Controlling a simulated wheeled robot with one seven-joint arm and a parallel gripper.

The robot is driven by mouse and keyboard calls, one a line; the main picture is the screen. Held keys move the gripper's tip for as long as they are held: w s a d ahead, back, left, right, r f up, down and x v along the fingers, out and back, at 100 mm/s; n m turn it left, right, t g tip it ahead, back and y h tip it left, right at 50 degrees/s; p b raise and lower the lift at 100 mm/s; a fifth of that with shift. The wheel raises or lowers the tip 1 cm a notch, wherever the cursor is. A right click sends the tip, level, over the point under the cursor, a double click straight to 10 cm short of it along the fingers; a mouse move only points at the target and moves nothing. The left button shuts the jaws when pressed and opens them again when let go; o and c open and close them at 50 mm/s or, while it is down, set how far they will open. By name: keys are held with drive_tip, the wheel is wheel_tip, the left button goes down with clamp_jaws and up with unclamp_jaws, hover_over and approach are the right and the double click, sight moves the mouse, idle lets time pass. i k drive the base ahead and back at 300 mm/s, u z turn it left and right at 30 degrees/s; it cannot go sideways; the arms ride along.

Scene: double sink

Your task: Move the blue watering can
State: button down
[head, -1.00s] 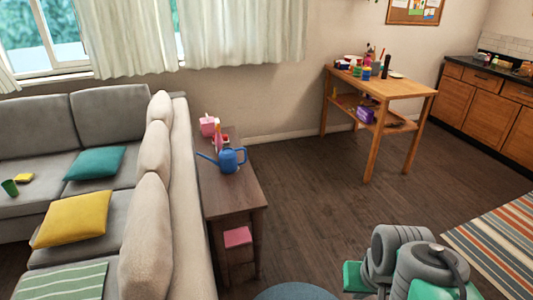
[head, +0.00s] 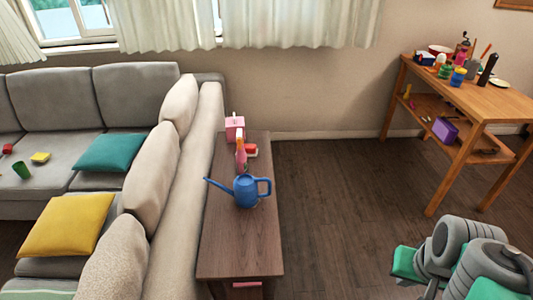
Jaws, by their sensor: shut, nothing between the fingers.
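The blue watering can (head: 246,191) stands upright on the narrow dark wooden side table (head: 240,243) behind the sofa. Its spout points left and its handle points right. My arm shows at the lower right, in grey and green, well apart from the can. My gripper's fingers are not in view.
Behind the can on the same table are a pink and orange spray bottle (head: 241,153), a pink box (head: 234,128) and a red-and-white item (head: 251,150). The grey sofa (head: 135,97) borders the table's left side. A wooden shelf table (head: 480,103) stands at right. Dark floor between is open.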

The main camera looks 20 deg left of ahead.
sight(245, 194)
drive_tip(key=i, duration=3.05)
drive_tip(key=u, duration=4.85)
drive_tip(key=i, duration=0.5)
